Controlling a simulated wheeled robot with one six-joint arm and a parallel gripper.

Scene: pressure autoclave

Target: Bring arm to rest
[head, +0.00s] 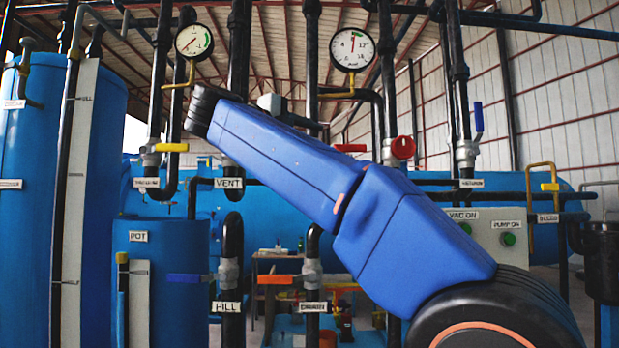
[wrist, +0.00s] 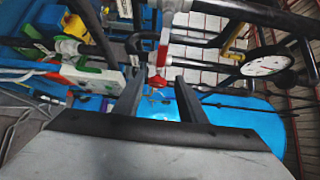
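My arm (head: 290,165) is raised in the head view, its blue links running from the lower right up to a black joint at the upper left. I cannot make out the gripper fingers in that view. In the wrist view my gripper (wrist: 159,92) shows two dark fingers spread apart, with nothing held between them. A red valve handle (wrist: 157,82) shows in the gap between the fingers, beyond them. I cannot tell how far it is from the fingertips.
Pipes and valves surround the arm. Two gauges (head: 194,41) (head: 351,49) hang above. A red knob (head: 403,148) and a yellow lever (head: 171,147) are near the arm. Blue tanks (head: 160,270) stand left; a control box (head: 500,232) with green buttons is right.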

